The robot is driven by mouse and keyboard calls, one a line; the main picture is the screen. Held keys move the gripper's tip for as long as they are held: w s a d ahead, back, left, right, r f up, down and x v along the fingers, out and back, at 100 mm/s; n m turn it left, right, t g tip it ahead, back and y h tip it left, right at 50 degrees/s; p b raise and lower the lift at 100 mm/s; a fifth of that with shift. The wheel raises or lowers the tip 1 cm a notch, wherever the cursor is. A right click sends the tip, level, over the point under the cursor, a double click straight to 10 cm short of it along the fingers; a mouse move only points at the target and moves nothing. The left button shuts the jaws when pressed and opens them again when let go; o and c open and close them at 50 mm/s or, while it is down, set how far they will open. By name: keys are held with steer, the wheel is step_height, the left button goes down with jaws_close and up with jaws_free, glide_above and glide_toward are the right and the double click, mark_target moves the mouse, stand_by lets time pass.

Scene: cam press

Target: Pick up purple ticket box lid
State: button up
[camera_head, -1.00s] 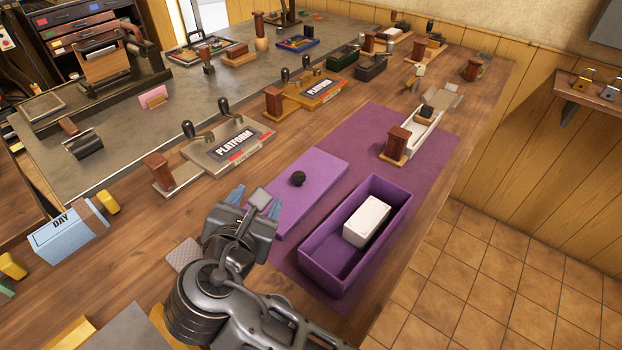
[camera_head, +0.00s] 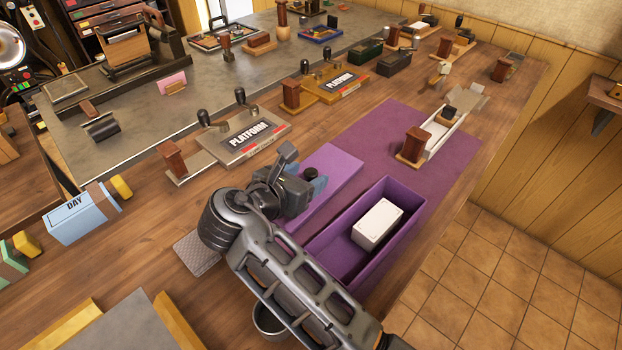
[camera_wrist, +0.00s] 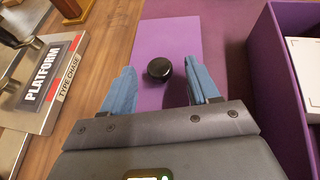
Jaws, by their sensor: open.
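The purple ticket box lid (camera_head: 338,172) lies flat on the darker purple mat, beside the open box. Its round black knob (camera_head: 310,173) stands up from its top. In the wrist view the lid (camera_wrist: 170,40) runs away from me, and the knob (camera_wrist: 159,69) is between and slightly beyond my two blue fingertips. My gripper (camera_wrist: 160,84) is open, with a gap on both sides of the knob. In the head view my gripper (camera_head: 318,184) is over the lid's near part and hides some of it.
The open purple box (camera_head: 405,232) with a white block (camera_head: 377,223) inside stands right of the lid. A PLATFORM press (camera_head: 240,138) is left of the lid. A wooden-handled tool (camera_head: 415,147) stands on the far mat (camera_head: 375,125).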

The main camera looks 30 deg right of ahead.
steer(key=shift+w+d+f, duration=0.1)
steer(key=shift+d, duration=0.05)
jaws_close()
stand_by(0.5)
